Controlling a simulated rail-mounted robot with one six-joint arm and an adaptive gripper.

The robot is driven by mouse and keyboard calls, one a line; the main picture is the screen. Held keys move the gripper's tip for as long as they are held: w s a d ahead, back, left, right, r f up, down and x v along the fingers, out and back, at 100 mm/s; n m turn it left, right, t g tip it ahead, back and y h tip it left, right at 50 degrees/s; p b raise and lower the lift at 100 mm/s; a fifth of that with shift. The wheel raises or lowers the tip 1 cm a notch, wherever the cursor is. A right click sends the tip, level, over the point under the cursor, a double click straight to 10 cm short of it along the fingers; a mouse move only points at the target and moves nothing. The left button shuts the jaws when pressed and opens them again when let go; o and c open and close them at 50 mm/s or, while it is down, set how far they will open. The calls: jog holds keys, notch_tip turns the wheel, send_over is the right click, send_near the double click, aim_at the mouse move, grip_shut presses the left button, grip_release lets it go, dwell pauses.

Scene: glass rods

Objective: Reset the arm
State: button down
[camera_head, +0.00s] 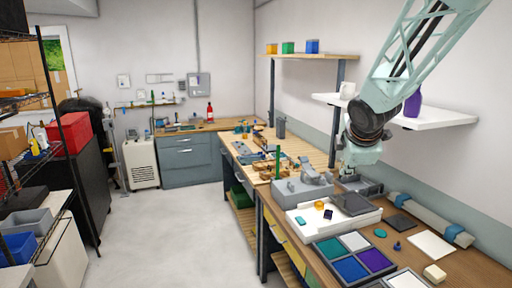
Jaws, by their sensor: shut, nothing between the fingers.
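My arm reaches down from the top right, pale green with a dark joint. My gripper (349,172) is at its lower end, above the back of the wooden workbench (455,270). It is small in view; it looks shut and holds nothing. A grey device (302,189) stands just left of and below it. I cannot make out any glass rods clearly.
A white tray (318,233) holds small orange, teal and dark items. In front is a sorting box (318,250) with coloured compartments. A grey roll with blue bands (428,217) lies along the wall. A white shelf (440,117) is beside my arm. The floor is clear.

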jog(key=s+r+m, duration=0.4)
jog(key=s+m, duration=0.1)
jog(key=s, duration=0.7)
jog(key=s+a+m+g+b, duration=0.1)
jog(key=s+a+m, duration=0.2)
jog(key=s, duration=1)
jog(key=s+a+f+m+g+y+b, duration=0.1)
jog(key=s+m, duration=0.4)
jog(key=s, duration=0.8)
jog(key=s+a+f+m+g+b, duration=0.1)
jog(key=s+a+m, duration=0.3)
jog(key=s, duration=1)
jog(key=shift+a+f+g+y, duration=0.2)
jog(key=shift+a+g+y, duration=0.2)
jog(key=shift+g, duration=0.1)
